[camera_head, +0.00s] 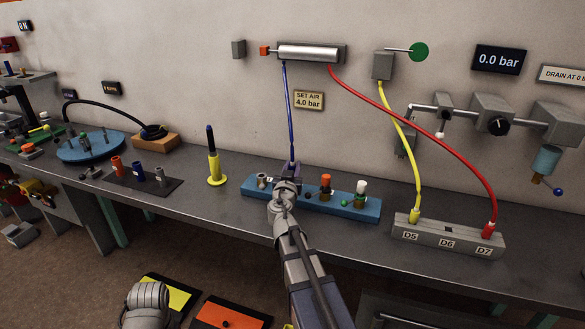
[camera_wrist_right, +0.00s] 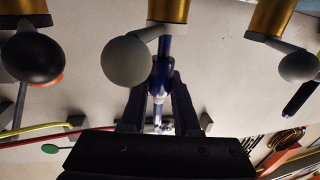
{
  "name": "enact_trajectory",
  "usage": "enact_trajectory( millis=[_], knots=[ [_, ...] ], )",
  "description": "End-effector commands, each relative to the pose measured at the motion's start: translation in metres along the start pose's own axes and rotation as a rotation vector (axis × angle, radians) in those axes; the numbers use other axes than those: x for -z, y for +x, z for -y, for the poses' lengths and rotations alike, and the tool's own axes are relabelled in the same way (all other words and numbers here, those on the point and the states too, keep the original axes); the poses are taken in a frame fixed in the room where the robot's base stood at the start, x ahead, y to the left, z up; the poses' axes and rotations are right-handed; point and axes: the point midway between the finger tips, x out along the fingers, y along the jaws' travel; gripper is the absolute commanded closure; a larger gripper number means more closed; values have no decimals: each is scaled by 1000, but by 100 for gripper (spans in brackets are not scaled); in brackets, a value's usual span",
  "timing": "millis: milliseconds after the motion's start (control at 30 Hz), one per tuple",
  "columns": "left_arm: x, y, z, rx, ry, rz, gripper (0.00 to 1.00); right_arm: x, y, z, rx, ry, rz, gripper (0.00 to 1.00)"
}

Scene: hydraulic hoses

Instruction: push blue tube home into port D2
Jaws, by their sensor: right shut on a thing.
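The blue tube (camera_head: 288,110) hangs from the silver cylinder (camera_head: 308,52) on the wall down to the blue block (camera_head: 335,201) on the bench. My right gripper (camera_head: 288,177) is at the left part of this block and is shut on the blue tube's lower end. In the right wrist view the blue end fitting (camera_wrist_right: 161,76) sits between the two fingers (camera_wrist_right: 157,105). A grey ball knob (camera_wrist_right: 125,62) partly covers the fitting. The tube's tip and port D2 are hidden, and no D2 label can be read.
Orange-capped (camera_head: 326,186) and white-capped (camera_head: 361,190) valves stand on the block right of my gripper. A grey block (camera_head: 447,236) labelled D5, D6, D7 holds yellow and red tubes. A yellow stand (camera_head: 215,168) is to the left. The bench front between is clear.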

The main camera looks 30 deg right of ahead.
Motion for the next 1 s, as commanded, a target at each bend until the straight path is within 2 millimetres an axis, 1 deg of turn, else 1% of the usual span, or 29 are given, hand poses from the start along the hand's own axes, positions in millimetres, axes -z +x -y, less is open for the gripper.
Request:
enact_trajectory(
  millis=[367,400,600,667,700,1000],
  knots=[
    [1,10,-1,0,0,0,100,-10,0,0,0,0,0,100],
    [0,8,-1,0,0,0,100,-9,0,0,0,0,0,66],
    [0,8,-1,0,0,0,100,-8,0,0,0,0,0,43],
    [0,8,-1,0,0,0,100,-8,0,0,0,0,0,37],
    [0,8,-1,0,0,0,100,-8,0,0,0,0,0,35],
    [0,8,-1,0,1,0,100,-8,-3,0,0,0,0,35]
  ],
)
